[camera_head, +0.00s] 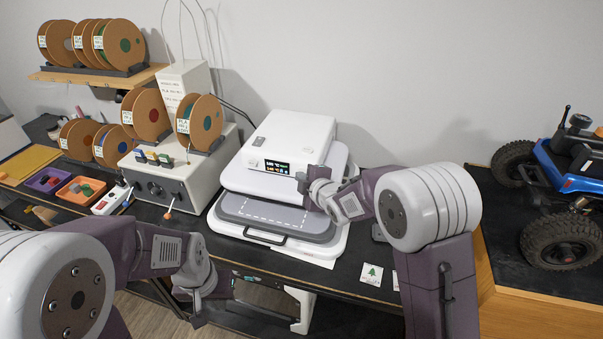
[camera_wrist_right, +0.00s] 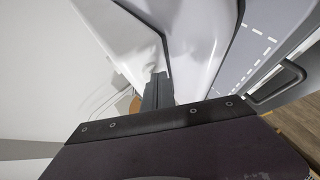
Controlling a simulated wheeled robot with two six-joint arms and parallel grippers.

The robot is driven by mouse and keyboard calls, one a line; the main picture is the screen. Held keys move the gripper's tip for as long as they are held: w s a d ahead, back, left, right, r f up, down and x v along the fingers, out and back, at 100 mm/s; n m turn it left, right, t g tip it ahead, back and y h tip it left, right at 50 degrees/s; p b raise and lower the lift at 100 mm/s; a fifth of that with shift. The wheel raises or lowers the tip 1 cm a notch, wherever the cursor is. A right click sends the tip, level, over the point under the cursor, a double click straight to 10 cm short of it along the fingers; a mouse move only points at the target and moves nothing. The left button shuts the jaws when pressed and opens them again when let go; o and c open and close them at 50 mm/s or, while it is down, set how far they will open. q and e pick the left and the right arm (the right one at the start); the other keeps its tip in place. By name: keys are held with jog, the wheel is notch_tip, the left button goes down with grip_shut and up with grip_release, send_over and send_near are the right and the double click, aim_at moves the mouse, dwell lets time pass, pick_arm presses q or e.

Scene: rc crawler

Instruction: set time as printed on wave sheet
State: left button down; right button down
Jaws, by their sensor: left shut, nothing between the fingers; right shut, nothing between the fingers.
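A white machine (camera_head: 290,135) with a small dark display (camera_head: 276,166) on its front stands at the back centre; the display shows two lines too small to read surely. A round knob shows left of the display. My right gripper (camera_head: 302,183) is shut and empty at the machine's front right, just right of the display; whether it touches is unclear. In the right wrist view its fingers (camera_wrist_right: 157,92) lie together close to white casing (camera_wrist_right: 198,35). My left gripper (camera_head: 197,316) is shut and empty, low near the table's front edge. I cannot make out a wave sheet for certain.
A grey plate (camera_head: 275,214) with a dashed white outline and a front handle (camera_head: 251,237) lies below the machine's head. A tree card (camera_head: 371,274) lies front right. Spools (camera_head: 200,118) and a grey box (camera_head: 182,181) stand left; a blue crawler (camera_head: 575,165) is right.

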dwell(0.4)
jog(key=shift+s+a+f+b, duration=0.15)
jog(key=shift+s+a+b, duration=0.05)
jog(key=shift+s+b, duration=0.4)
jog(key=shift+s, duration=0.1)
jog(key=shift+s+a+b, duration=0.25)
jog(key=shift+s+b, duration=0.25)
jog(key=shift+b, duration=0.1)
jog(key=s+b, duration=0.1)
jog(key=s, duration=0.1)
jog(key=s+a, duration=0.1)
jog(key=shift+s+b, duration=0.35)
jog(key=shift+s, duration=0.05)
